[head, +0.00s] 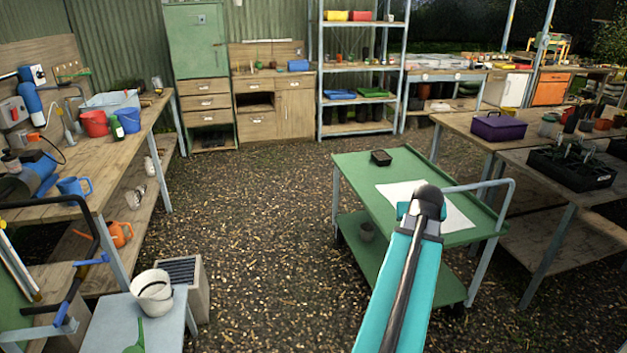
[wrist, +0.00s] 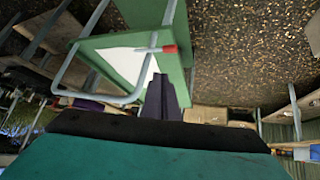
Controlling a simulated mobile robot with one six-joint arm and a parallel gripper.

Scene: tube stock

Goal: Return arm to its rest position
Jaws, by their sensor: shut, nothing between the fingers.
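My arm, with a teal link (head: 402,290) and a dark joint (head: 428,203), rises from the bottom of the head view in front of the green trolley (head: 353,172). My gripper does not show clearly there. In the wrist view my gripper (wrist: 164,84) shows as two dark fingers closed together, with nothing between them. Beyond the fingers in that view are the trolley (wrist: 118,58) and the white sheet (wrist: 128,60) on its top. The gripper appears apart from them.
Benches stand left and right; the right one holds a purple box (head: 498,126). A white bucket (head: 152,291) stands at lower left. The gravel floor between is clear.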

